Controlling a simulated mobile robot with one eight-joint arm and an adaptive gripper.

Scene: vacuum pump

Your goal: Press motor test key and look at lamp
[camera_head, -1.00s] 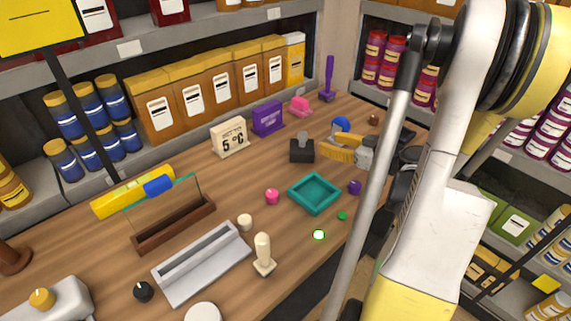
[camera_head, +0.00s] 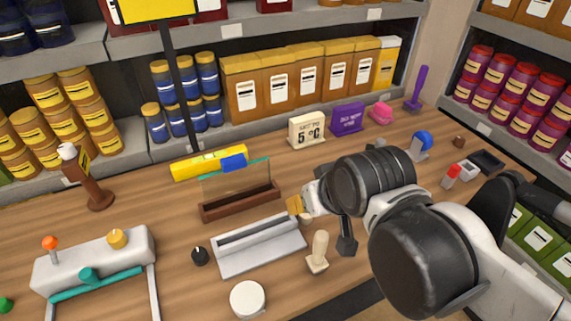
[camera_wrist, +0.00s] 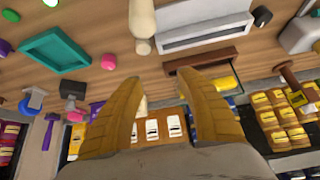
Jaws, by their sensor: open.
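My gripper (camera_head: 295,206) is open and empty in the head view, over the grey slotted tray (camera_head: 262,246). Its two yellow fingers (camera_wrist: 160,80) stand wide apart in the wrist view, with the bench beyond. I cannot tell for sure which part is the motor test key. A pale box (camera_head: 95,262) at the left carries an orange ball lever (camera_head: 50,243), a yellow knob (camera_head: 117,238) and a teal handle (camera_head: 95,284). A small bright disc with a green rim (camera_wrist: 51,3) shows at the wrist view's top edge; it may be the lamp. My arm hides that area in the head view.
A cream peg (camera_head: 318,250), a black knob (camera_head: 200,256) and a white round piece (camera_head: 248,300) stand near the tray. A brown wooden holder (camera_head: 240,202) lies behind it. A teal tray (camera_wrist: 55,50) shows in the wrist view. Stocked shelves close off the back.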

